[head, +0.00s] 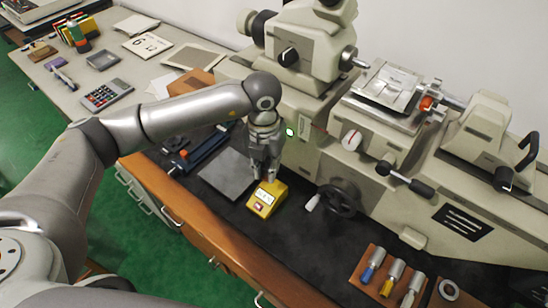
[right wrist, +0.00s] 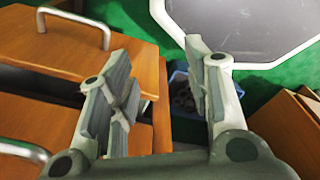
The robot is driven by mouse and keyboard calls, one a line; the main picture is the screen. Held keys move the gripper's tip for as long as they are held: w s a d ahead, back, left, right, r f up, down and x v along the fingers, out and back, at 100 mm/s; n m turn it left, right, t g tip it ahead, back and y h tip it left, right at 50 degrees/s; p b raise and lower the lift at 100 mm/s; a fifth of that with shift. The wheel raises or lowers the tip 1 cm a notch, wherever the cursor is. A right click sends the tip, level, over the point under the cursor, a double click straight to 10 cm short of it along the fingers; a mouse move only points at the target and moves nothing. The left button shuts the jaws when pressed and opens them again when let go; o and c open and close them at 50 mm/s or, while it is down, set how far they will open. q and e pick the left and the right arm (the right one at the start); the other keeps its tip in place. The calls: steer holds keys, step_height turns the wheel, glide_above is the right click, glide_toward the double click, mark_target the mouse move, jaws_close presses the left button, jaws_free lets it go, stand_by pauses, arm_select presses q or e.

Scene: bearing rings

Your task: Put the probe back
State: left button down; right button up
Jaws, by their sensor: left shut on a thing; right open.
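My left gripper (head: 262,178) is shut at the near side of the bench machine, just above and behind a yellow box (head: 265,199) with a small display. The probe between its fingers is mostly hidden, and I cannot make out its shape. I cannot tell whether the fingers or the probe touch the yellow box. My right gripper (right wrist: 160,72) is open and empty in the right wrist view, in front of wooden drawers. It does not show in the head view.
The large beige machine (head: 310,120) fills the back of the bench, with a handwheel (head: 342,199) right of the yellow box. A dark plate (head: 229,173) lies left of it. A wooden rack (head: 366,285) holds tools at the front right. Drawers with handles (right wrist: 75,25) are near my right gripper.

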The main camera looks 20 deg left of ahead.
arm_select(q)
steer(key=n, duration=0.2)
steer(key=w+n, duration=0.1)
steer(key=n, duration=0.3)
steer(key=shift+w+d+f+p, duration=0.25)
steer(key=shift+w+p, duration=0.05)
steer(key=shift+p, duration=0.05)
steer(key=n, duration=0.4)
steer(key=n+b, duration=0.3)
steer(key=n, duration=0.1)
glide_above(274, 185)
step_height(274, 185, down, 7)
steer(key=shift+f, duration=0.1)
steer(key=shift+w+f+b, duration=0.1)
steer(key=shift+f+b, duration=0.2)
steer(key=shift+b, duration=0.15)
arm_select(e)
steer(key=f, duration=0.3)
steer(key=shift+d, duration=0.25)
arm_select(q)
steer(key=shift+f, duration=0.1)
arm_select(e)
steer(key=shift+f, duration=0.1)
steer(key=shift+d, duration=0.25)
arm_select(q)
steer(key=shift+f+b, duration=0.25)
steer(key=shift+b, duration=0.1)
arm_select(e)
steer(key=shift+f, duration=0.3)
